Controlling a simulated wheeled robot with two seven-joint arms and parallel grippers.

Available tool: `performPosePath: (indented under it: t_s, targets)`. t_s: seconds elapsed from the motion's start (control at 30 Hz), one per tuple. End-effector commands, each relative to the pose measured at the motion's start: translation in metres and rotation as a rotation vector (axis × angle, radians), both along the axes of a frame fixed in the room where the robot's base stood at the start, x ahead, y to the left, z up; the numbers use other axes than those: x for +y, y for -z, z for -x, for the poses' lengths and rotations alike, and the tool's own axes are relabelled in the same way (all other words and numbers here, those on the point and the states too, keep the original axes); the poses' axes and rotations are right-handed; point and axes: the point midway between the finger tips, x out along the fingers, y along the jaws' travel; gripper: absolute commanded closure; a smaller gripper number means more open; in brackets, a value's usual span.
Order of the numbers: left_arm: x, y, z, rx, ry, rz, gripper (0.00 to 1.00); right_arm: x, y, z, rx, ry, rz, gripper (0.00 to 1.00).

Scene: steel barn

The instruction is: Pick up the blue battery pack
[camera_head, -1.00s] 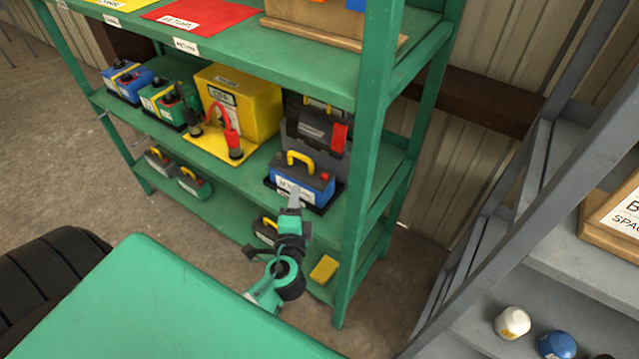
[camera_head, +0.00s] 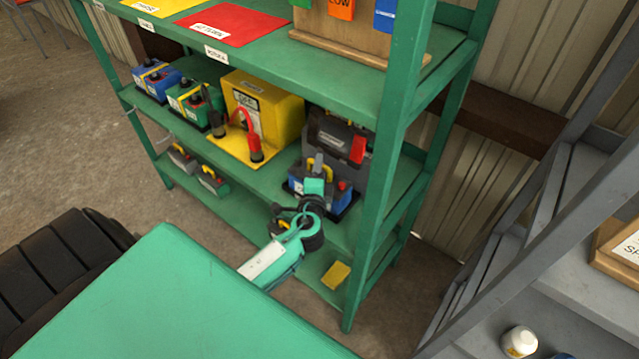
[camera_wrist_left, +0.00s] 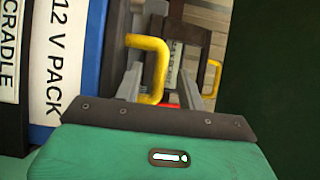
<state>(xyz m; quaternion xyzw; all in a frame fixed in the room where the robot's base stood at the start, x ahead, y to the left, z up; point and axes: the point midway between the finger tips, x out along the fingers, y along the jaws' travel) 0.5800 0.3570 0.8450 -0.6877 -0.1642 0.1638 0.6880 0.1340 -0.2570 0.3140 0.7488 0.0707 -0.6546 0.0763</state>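The blue battery pack (camera_head: 333,200) sits in a dark cradle on the middle shelf, at its right end. My left gripper (camera_head: 316,166) is in front of it and hides much of it in the head view. In the left wrist view, the pack's label (camera_wrist_left: 60,75) reads "12 V PACK", and its yellow handle (camera_wrist_left: 152,62) shows near the fingers. The left gripper (camera_wrist_left: 170,85) is open there, with its fingers apart on either side of part of the handle. I cannot tell whether they touch it. My right gripper is not in view.
A yellow box (camera_head: 270,110) with red and black clamps stands left of the pack, and a dark case (camera_head: 338,138) stands behind it. Another blue battery (camera_head: 155,80) and a green one (camera_head: 195,100) are farther left. A green post (camera_head: 385,180) rises close on the right.

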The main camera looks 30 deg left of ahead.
Motion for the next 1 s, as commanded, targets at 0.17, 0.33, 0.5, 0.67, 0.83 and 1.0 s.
performPosePath:
  t_s: [0.17, 0.33, 0.5, 0.67, 0.83, 1.0]
  targets:
    - [0.008, 0.0, -0.017, 0.001, 0.001, 0.0, 0.6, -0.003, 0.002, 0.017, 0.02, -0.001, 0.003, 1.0]
    - [0.009, 0.001, -0.018, 0.0, 0.001, 0.001, 0.6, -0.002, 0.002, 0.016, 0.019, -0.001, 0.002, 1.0]
    - [0.009, 0.001, -0.018, 0.001, 0.001, 0.0, 0.76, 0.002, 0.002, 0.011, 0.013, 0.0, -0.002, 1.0]
    - [0.009, 0.001, -0.018, 0.001, 0.001, 0.0, 1.0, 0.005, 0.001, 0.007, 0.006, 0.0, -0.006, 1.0]
    - [0.009, 0.001, -0.018, 0.001, 0.001, 0.0, 1.0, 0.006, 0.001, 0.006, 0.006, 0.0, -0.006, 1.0]
    - [0.009, 0.001, -0.018, 0.002, 0.001, 0.001, 1.0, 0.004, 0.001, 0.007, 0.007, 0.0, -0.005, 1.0]
